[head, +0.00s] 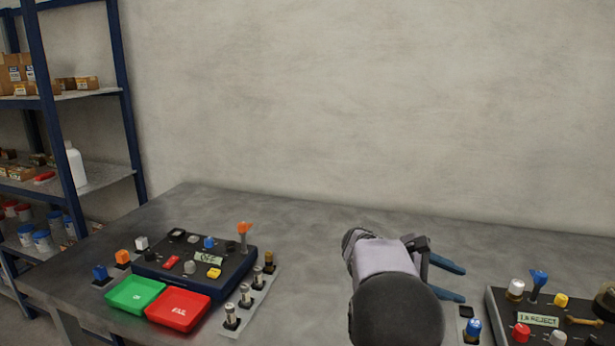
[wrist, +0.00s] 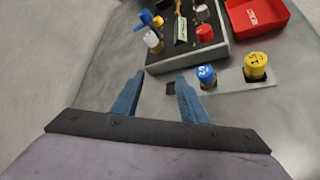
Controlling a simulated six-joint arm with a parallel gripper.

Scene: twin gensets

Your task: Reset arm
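My gripper (head: 447,281) is over the grey table, just left of the right-hand control panel (head: 494,315) in the head view. Its two blue fingers are spread apart, with nothing between them. In the wrist view my gripper (wrist: 158,98) shows open and empty. A blue knob (wrist: 207,75) and a yellow knob (wrist: 256,65) stand on a light strip beyond the right fingertip, apart from it. A small dark square (wrist: 171,88) lies beyond the gap between the fingers. The right-hand panel is cut off by the head view's edge.
The left-hand panel (head: 223,279) carries an "OFF" label. A green tray (head: 135,293) and a red "FAIL" tray (head: 180,309) sit before it. Another red tray (wrist: 258,16) shows in the wrist view. Shelves (head: 100,176) stand at left. The table (head: 305,240) between the panels is clear.

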